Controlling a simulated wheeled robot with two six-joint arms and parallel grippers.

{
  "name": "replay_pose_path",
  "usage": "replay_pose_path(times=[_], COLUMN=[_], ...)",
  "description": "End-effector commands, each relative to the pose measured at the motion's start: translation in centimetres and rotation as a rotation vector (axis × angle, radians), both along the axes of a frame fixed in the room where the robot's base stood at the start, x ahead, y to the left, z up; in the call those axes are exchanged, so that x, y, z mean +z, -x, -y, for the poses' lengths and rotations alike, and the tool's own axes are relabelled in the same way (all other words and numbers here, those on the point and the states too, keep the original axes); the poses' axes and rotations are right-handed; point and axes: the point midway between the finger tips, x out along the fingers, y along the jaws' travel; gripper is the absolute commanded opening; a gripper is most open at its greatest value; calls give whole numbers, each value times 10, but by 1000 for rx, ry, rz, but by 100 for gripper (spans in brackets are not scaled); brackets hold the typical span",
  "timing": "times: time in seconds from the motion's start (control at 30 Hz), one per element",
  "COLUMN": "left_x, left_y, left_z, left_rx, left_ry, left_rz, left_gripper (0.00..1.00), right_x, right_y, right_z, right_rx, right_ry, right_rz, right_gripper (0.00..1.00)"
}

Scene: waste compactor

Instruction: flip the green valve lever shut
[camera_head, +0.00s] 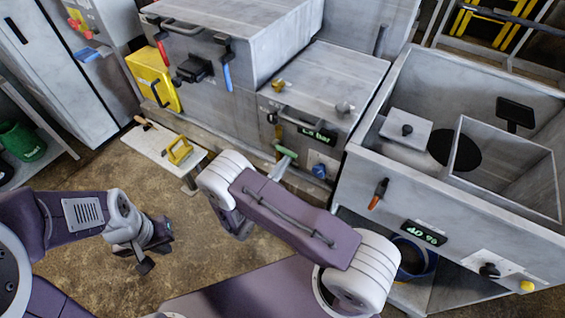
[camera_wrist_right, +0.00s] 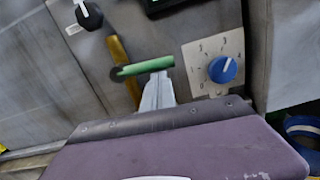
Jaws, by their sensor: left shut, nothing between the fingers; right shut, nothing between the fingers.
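The green valve lever (camera_head: 286,151) is on the front of the grey machine, low and near the middle of the head view. In the right wrist view the lever (camera_wrist_right: 145,68) lies nearly level across a brass pipe (camera_wrist_right: 119,52), its free end pointing right. My right gripper (camera_head: 279,168) is shut and empty. In the wrist view its fingertips (camera_wrist_right: 158,78) are just below the lever's free end; I cannot tell whether they touch it. My left gripper (camera_head: 155,254) is shut and empty, low over the floor at left, far from the lever.
A blue dial (camera_wrist_right: 222,69) on a numbered plate is right of the lever. A black knob (camera_wrist_right: 89,15) is up left. The open grey bin (camera_head: 450,205) stands close on the right. A low board (camera_head: 150,145) with a yellow tool lies left.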

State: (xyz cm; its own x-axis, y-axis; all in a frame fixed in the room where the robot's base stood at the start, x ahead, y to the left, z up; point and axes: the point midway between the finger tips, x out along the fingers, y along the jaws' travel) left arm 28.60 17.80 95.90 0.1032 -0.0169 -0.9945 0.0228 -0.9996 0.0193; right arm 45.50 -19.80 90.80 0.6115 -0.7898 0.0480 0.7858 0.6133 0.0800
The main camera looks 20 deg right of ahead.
Motion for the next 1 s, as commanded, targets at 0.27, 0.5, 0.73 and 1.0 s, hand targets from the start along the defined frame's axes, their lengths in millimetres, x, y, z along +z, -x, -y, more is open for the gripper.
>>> replay_pose_path(times=[0.27,0.5,0.73,1.0], left_x=[4,4,4,-20], left_y=[0,0,0,0], left_z=[0,0,0,0], left_rx=[0,0,0,0], left_ry=[0,0,0,0], left_rz=[0,0,0,0], left_gripper=[0,0,0,0], right_x=[6,6,7,-21], right_y=[1,2,2,3], right_z=[1,1,1,-3], right_rx=[-1,-1,-1,-3], right_ry=[0,-1,-1,-1], right_rz=[4,6,6,4], right_gripper=[0,0,0,0])
